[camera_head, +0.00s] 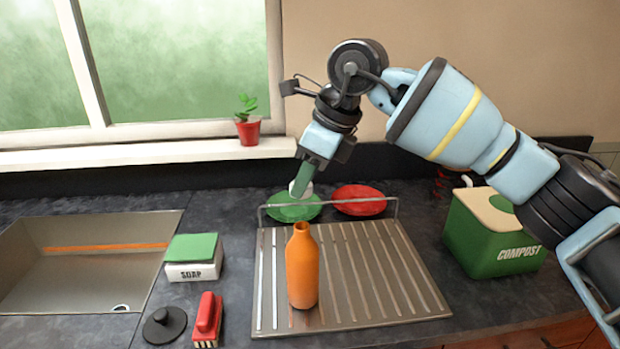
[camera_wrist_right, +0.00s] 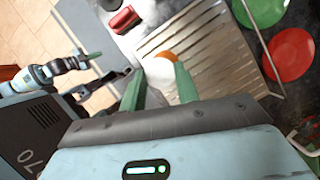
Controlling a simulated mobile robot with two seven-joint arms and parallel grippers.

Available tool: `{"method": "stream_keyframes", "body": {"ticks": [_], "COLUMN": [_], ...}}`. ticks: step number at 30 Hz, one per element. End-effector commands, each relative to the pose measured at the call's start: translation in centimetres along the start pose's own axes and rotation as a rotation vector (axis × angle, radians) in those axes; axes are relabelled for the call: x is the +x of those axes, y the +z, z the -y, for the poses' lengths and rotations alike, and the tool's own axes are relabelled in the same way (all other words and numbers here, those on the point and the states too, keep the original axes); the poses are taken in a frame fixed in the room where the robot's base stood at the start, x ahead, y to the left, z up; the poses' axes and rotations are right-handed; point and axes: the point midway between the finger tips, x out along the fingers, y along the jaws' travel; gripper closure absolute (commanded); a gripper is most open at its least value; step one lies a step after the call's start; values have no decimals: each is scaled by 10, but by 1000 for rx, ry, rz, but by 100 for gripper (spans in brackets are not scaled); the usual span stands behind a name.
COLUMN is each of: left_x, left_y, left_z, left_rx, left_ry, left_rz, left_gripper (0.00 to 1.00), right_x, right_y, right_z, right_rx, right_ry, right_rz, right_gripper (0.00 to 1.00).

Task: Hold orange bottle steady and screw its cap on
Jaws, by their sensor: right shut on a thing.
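The orange bottle (camera_head: 302,268) stands upright on the ribbed metal drainboard, its neck open at the top. My right gripper (camera_head: 301,186) is shut on a small white cap (camera_head: 299,189), held above and behind the bottle in the head view, apart from it. In the right wrist view the white cap (camera_wrist_right: 160,73) sits between the green fingers, and part of the orange bottle (camera_wrist_right: 168,55) shows beyond it. My left gripper (camera_wrist_right: 92,56) is not in the head view; it shows small at the left of the right wrist view, its jaw state unclear.
The drainboard (camera_head: 385,270) has a raised rail at the back, with a green plate (camera_head: 295,212) and a red plate (camera_head: 360,200) behind. A soap box (camera_head: 194,270), red brush (camera_head: 207,318) and black stopper (camera_head: 165,325) lie left. A compost bin (camera_head: 490,240) stands right.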

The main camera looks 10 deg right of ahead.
Motion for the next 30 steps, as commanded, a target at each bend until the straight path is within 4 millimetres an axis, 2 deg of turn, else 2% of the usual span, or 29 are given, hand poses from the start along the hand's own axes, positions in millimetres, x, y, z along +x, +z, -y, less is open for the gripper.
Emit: {"method": "stream_keyframes", "body": {"ticks": [10, 24, 30], "left_x": [0, 0, 0], "left_y": [0, 0, 0], "left_z": [0, 0, 0], "left_rx": [0, 0, 0], "left_ry": [0, 0, 0], "left_rz": [0, 0, 0], "left_gripper": [100, 100, 100], "right_x": [4, 32, 37], "right_y": [-2, -14, -16], "right_z": [0, 0, 0], "right_rx": [-1, -1, -2], "right_ry": [2, 2, 1], "right_rz": [1, 1, 0], "right_gripper": [89, 89, 89]}}
